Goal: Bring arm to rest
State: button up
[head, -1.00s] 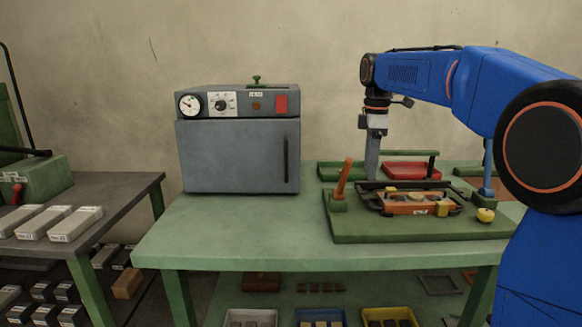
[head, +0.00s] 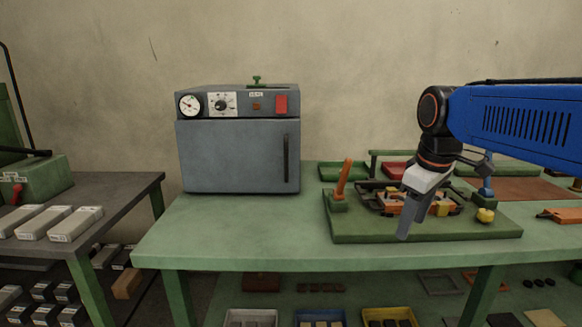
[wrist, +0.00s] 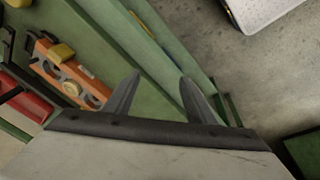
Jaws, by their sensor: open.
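My gripper (head: 404,222) hangs from my blue arm at the right of the head view, in front of the green fixture board (head: 350,228). Its fingers point down and slightly left. In the wrist view my gripper (wrist: 157,85) shows two grey fingers spread apart with nothing between them. An orange part (head: 392,208) sits in the dark frame on the board, partly hidden behind my gripper. The orange part also shows at the upper left of the wrist view (wrist: 72,75).
A grey oven (head: 235,155) with a closed door stands on the green table (head: 230,225). A green tray (head: 340,170) and a red tray (head: 394,170) lie behind the board. An upright orange handle (head: 344,176) rises at the board's left. The table's front left is clear.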

jog(key=s+d+f+m+t, duration=0.2)
jog(key=s+f+m, duration=0.6)
jog(key=s+f, duration=0.7)
jog(key=s, duration=0.2)
jog(key=shift+s, duration=0.4)
